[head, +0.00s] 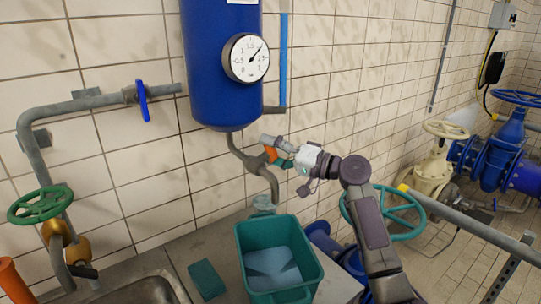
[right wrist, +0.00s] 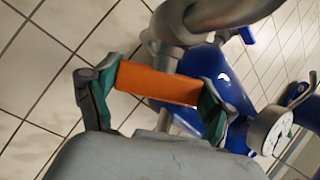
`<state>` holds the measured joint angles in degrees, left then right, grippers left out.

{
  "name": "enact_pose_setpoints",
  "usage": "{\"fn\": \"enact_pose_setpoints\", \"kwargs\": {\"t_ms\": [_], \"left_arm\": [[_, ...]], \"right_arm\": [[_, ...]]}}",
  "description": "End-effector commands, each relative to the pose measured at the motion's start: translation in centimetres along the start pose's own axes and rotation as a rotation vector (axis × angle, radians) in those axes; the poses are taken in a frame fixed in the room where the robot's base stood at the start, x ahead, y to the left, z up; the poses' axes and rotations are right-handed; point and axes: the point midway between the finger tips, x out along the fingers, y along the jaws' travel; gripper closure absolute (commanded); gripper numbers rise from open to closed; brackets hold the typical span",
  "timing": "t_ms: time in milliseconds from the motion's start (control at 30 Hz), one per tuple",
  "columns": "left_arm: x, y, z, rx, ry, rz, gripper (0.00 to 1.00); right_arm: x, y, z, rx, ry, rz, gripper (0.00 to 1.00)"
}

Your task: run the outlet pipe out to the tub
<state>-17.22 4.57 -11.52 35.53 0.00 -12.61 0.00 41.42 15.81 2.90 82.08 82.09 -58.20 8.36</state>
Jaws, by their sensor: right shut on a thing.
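The grey outlet pipe (head: 267,180) hangs below the blue tank (head: 222,65). It bends right and then down, with its lower end near the back of the tub. An orange grip (head: 270,153) sits on the pipe at the bend. My right gripper (head: 275,158) is shut on this orange grip. In the right wrist view the orange grip (right wrist: 158,84) lies between my two teal-padded fingers, with the grey pipe (right wrist: 225,16) just behind. The teal tub (head: 309,252) stands on the counter below, with bluish contents. My left gripper is not in view.
A round gauge (head: 246,58) is on the tank. A teal block (head: 206,280) lies left of the tub, and a sink (head: 140,291) is at the lower left. A green handwheel (head: 40,205) is at left; a teal handwheel (head: 402,218) is behind my right arm.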

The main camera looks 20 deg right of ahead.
Motion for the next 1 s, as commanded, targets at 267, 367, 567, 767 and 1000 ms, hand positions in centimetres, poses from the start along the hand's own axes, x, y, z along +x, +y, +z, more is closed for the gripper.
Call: {"fn": "enact_pose_setpoints", "kwargs": {"t_ms": [267,367,567,767,1000], "left_arm": [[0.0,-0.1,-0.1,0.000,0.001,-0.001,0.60],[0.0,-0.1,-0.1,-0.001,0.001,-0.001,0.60],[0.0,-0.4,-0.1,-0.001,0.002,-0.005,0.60],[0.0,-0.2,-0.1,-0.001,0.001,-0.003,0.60],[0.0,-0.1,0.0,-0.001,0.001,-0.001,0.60]], "right_arm": [[0.0,0.0,0.0,-0.001,0.000,0.001,0.00],[0.0,0.0,0.0,-0.001,0.000,0.001,0.00],[-0.2,0.0,0.0,-0.001,0.001,0.001,0.00],[-3.0,0.1,0.0,-0.001,0.001,0.004,0.00],[-8.2,0.2,0.0,-0.001,0.002,0.005,0.00]]}}
